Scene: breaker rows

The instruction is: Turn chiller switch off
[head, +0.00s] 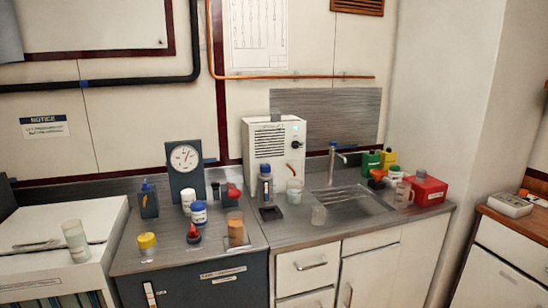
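A white upright unit (258,172) with a dark slotted grille stands against the back wall on the counter, left of the sink. It looks like the chiller, but I cannot read a label on it. The switch's position is too small to tell. My gripper is not in view.
A sink (350,203), bottles and a red box (428,189) are right.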

